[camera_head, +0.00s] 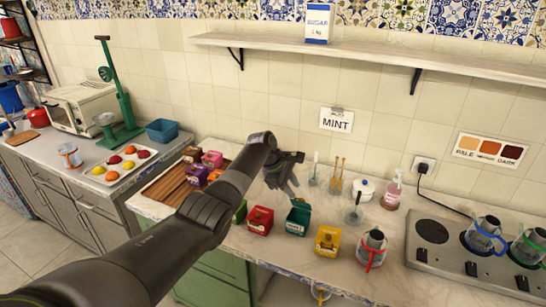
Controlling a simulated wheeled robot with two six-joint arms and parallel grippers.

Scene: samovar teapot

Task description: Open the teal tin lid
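The teal tin (297,221) stands on the marble counter, between a red tin (260,220) and a yellow tin (327,241). Its top looks dark, with a lighter teal edge at the back; the picture is too small to tell how the lid sits. My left arm comes in from the lower left, and its dark gripper (289,187) points down just behind and above the teal tin. The gripper seems apart from the tin; I cannot tell how wide its fingers are. My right gripper is not in view.
A wooden rack (172,185) with several coloured tins lies left of my arm. A white sugar bowl (364,188), a pump bottle (392,191) and a red-handled glass pot (372,248) stand to the right. A stove (440,258) is further right.

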